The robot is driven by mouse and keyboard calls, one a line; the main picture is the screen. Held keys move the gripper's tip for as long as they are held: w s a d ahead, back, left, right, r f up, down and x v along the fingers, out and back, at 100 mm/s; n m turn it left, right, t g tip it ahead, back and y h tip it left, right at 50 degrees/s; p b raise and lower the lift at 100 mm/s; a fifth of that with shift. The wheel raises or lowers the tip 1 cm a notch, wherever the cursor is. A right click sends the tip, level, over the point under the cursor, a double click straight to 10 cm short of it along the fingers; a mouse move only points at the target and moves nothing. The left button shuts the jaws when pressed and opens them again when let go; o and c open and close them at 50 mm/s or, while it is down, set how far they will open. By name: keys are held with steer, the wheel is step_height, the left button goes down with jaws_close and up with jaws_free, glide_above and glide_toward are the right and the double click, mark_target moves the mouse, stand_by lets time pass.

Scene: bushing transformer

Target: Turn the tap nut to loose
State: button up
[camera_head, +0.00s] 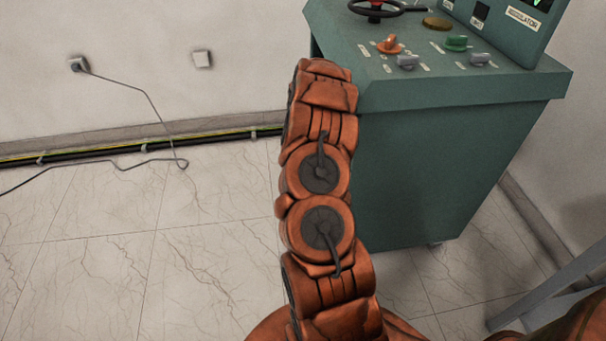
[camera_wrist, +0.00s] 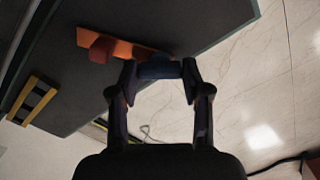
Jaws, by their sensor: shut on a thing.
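In the wrist view, my gripper (camera_wrist: 160,76) is shut on a short dark blue piece (camera_wrist: 158,70), one finger at each side. The piece may be the tap nut, but its shape is dim and partly hidden by the fingers. It sits at the edge of a dark grey body, beside an orange bar (camera_wrist: 122,49) with a red-orange block (camera_wrist: 102,50) on it. I cannot tell whether the piece is turned. In the head view my orange arm rises through the middle, and neither my gripper nor the blue piece shows.
A green control console (camera_head: 440,170) stands right of my arm, with knobs and a black handwheel (camera_head: 378,8) on top. A cable (camera_head: 150,100) hangs from a wall socket (camera_head: 78,64) to the floor. The tiled floor at left (camera_head: 110,260) is mostly clear.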

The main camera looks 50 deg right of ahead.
steer(key=shift+w, duration=0.15)
steer(key=o, duration=1.2)
steer(key=shift+c, duration=0.2)
